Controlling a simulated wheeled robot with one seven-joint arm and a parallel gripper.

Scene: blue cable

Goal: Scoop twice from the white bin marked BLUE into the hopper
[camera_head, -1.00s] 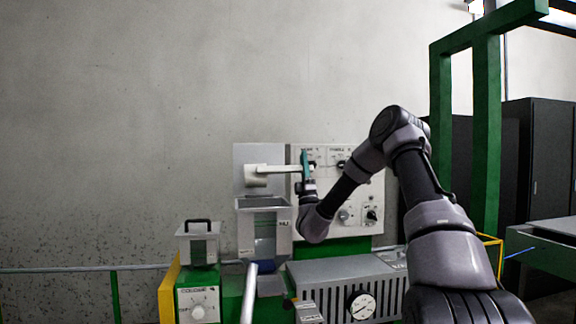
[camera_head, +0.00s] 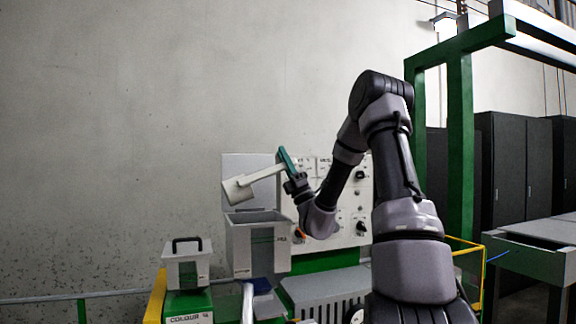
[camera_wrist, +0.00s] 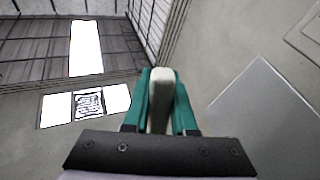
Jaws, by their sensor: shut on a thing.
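My gripper (camera_head: 286,160) has teal fingers shut on the handle of a white scoop (camera_head: 238,190). The scoop is tilted, its head lower at the left and its handle rising to the right. In the head view it shows just above the open top of a grey hopper (camera_head: 240,246), in front of the raised grey panel behind. I cannot see into the scoop or the hopper. In the wrist view the pale handle (camera_wrist: 160,98) stands between the fingers, with the scoop head hidden. I cannot make out a white bin marked BLUE.
A small lidded container (camera_head: 188,265) with a black handle stands left of the hopper on a colour-dial unit. A control panel (camera_head: 348,190) with knobs is behind my arm. A green frame (camera_head: 460,140) and grey table (camera_head: 540,250) stand at the right.

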